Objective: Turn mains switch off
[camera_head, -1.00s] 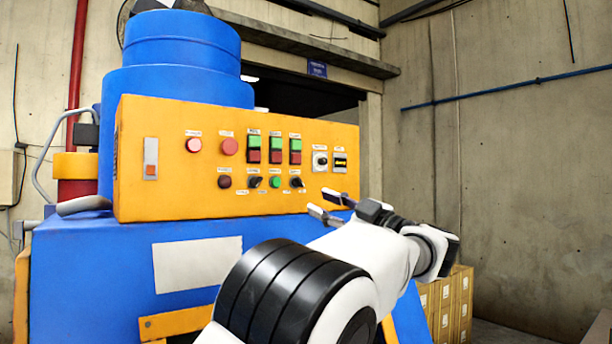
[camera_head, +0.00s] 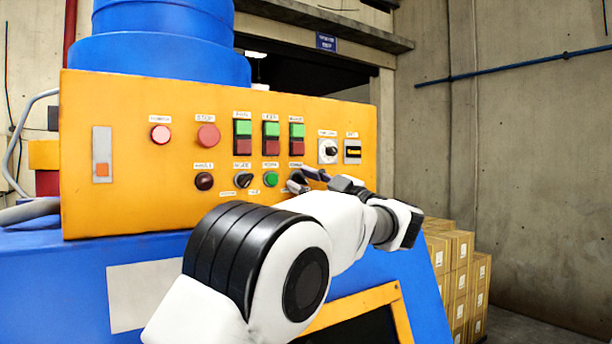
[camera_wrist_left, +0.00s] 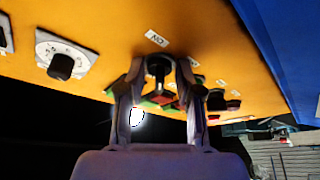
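The black rotary knob (camera_wrist_left: 158,70) at the right end of the panel's lower row is most likely the mains switch; its label is too small to read in the head view. In the left wrist view it stands between the two fingers of my left gripper (camera_wrist_left: 159,76), beside a white "ON" label (camera_wrist_left: 157,38). The fingers are apart, one on each side of the knob, and I cannot make out firm contact. In the head view my left gripper (camera_head: 305,180) is at the panel and mostly covers this knob. My right gripper is not in view.
The orange panel (camera_head: 125,205) also carries a white-plated rotary dial (camera_head: 328,150), green-red buttons (camera_head: 271,138), a red stop button (camera_head: 208,136) and another black knob (camera_head: 245,180). The blue machine body (camera_head: 215,75) surrounds it. Cardboard boxes (camera_head: 460,270) stand at the right.

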